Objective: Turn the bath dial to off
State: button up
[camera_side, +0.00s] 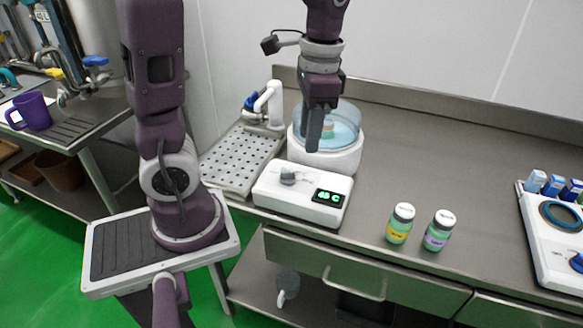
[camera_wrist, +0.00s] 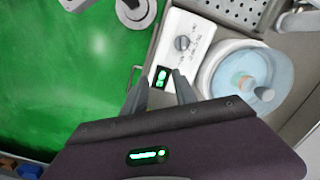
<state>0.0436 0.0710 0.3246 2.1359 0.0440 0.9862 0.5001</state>
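The bath dial is a grey knob (camera_side: 288,176) on the left part of a white control box (camera_side: 275,198). It also shows in the wrist view (camera_wrist: 182,43). A small display (camera_side: 328,196) on the box glows green and seems to read 45 C. The white round bath (camera_side: 335,160) with a clear blue-tinted bowl stands just behind the box. My gripper (camera_side: 312,148) is above the box and in front of the bath, apart from the dial. In the wrist view my gripper's two fingers (camera_wrist: 161,84) are spread, with nothing between them, short of the display.
Two green bottles with white caps (camera_side: 400,224) (camera_side: 439,230) stand right of the box. A perforated tray (camera_side: 238,160) and a white tap (camera_side: 270,105) are to the left. A white device (camera_side: 553,245) with small boxes is at far right. The counter (camera_side: 450,160) between is clear.

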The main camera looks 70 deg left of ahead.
aim_at(290, 171)
jog(key=a+f+g, duration=0.1)
jog(key=a+f, duration=0.1)
jog(key=f, duration=0.2)
jog(key=a+f+m+g+y, duration=0.1)
jog(key=a+f, duration=0.1)
jog(key=f, duration=0.3)
jog(key=a+f+g, duration=0.1)
jog(key=a+f, duration=0.2)
jog(key=f, duration=0.2)
jog(key=shift+s+m, duration=0.25)
jog(key=shift+m, duration=0.15)
grip_shut()
